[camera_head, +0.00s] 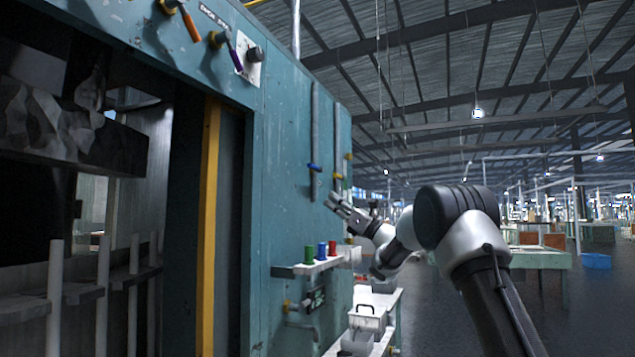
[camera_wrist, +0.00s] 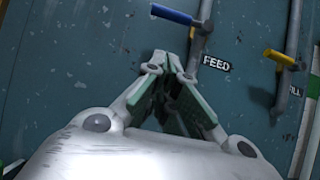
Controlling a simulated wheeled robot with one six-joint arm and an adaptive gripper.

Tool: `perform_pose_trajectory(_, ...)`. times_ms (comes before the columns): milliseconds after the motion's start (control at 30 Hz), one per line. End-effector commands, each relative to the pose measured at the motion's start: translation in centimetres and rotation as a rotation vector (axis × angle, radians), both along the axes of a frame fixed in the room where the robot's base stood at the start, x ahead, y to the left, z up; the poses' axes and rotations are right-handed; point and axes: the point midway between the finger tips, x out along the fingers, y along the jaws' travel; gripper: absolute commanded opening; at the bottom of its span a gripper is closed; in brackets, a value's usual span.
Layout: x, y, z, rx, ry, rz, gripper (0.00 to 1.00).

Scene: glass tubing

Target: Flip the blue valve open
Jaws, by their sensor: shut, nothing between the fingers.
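The blue valve handle (camera_head: 314,167) sits on a grey vertical pipe on the teal cabinet wall. In the wrist view the blue handle (camera_wrist: 172,14) lies at the top edge, pointing left from its pipe and tilted slightly. A black label reading FEED (camera_wrist: 217,63) is beside that pipe. My gripper (camera_head: 331,202) is below and slightly right of the blue handle. In the wrist view my gripper (camera_wrist: 174,62) has its fingertips together, empty, below the handle and apart from it in the picture. The exact depth to the wall is unclear.
A yellow valve handle (camera_wrist: 281,59) sits on a neighbouring pipe to the right, with a partly hidden label. Below my gripper, a shelf (camera_head: 310,267) holds green, blue and red cylinders. A white basket (camera_head: 367,318) stands lower. Open floor lies to the right.

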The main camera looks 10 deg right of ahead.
Motion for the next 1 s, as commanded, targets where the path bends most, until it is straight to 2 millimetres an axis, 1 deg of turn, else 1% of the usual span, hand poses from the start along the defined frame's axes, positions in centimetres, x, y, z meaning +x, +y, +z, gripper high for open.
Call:
perform_pose_trajectory(33,0.5,0.9,0.7,0.000,-0.001,0.003,0.00)
perform_pose_trajectory(267,2.9,4.1,3.4,0.001,-0.001,0.002,0.00)
perform_pose_trajectory(400,3.1,4.3,5.6,0.001,-0.003,-0.001,0.00)
perform_pose_trajectory(533,3.3,4.5,6.7,0.001,-0.001,0.000,0.00)
perform_pose_trajectory(700,3.3,4.6,7.2,0.000,0.000,-0.001,0.00)
perform_pose_trajectory(1000,3.3,4.6,7.2,0.002,0.002,-0.001,0.00)
